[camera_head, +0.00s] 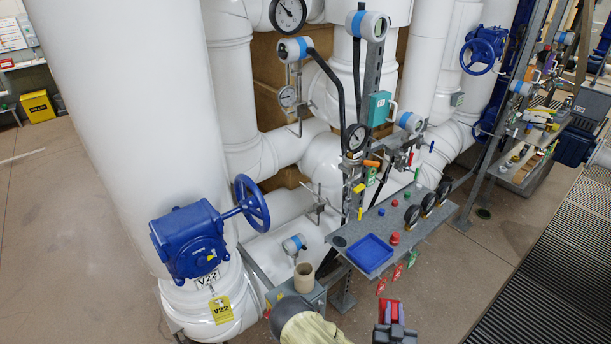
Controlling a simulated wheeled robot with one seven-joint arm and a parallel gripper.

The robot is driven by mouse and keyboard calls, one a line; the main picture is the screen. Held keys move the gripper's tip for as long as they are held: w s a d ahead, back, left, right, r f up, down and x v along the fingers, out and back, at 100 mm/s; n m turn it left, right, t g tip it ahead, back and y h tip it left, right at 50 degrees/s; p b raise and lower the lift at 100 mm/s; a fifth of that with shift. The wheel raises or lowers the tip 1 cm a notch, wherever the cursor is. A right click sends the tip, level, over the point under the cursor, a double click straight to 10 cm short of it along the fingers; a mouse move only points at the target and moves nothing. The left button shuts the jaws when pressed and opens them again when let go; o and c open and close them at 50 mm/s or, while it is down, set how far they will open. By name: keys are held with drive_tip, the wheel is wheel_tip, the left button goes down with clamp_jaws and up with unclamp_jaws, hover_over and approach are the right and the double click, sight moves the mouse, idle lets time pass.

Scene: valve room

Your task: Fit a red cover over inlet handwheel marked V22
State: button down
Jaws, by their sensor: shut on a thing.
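The V22 handwheel (254,205) is a bare blue spoked wheel on a short shaft. It sticks out to the right of a blue gearbox (190,243) on the big white pipe. A white V22 plate (208,279) and a yellow V22 tag (221,309) hang below the gearbox. My gripper (391,320) is at the bottom edge, right of centre, low and well to the right of the wheel. It is shut on a red thing (389,309), which looks like the red cover. Much of my gripper is cut off by the frame, so the grip is only partly seen.
Gauges and transmitters (295,48) rise behind. Open floor (75,220) lies left; grating (555,270) lies right.

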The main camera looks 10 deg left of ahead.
drive_tip(key=w+a+r+n+y+p, duration=0.1)
drive_tip(key=w+a+r+n+y, duration=0.2)
drive_tip(key=a+r, duration=0.6)
drive_tip(key=w+a+r+n+y, duration=0.1)
drive_tip(key=w+a+r+y, duration=0.25)
drive_tip(key=a+r, duration=0.6)
drive_tip(key=s+a+r+n+g+y, duration=0.2)
drive_tip(key=r, duration=0.6)
drive_tip(key=s+a+r+n+g+y, duration=0.2)
drive_tip(key=s+r+y, duration=0.1)
drive_tip(key=r, duration=0.6)
drive_tip(key=s+a+r+n+g+y, duration=0.2)
drive_tip(key=s+r, duration=0.1)
drive_tip(key=r, duration=0.6)
drive_tip(key=shift+a+r+y+p, duration=0.2)
drive_tip(key=shift+a+y+p, duration=0.15)
drive_tip(key=shift+p, duration=0.1)
drive_tip(key=p+x, duration=0.3)
drive_tip(key=x, duration=0.7)
drive_tip(key=shift+p, duration=0.4)
drive_tip(key=shift+f, duration=0.3)
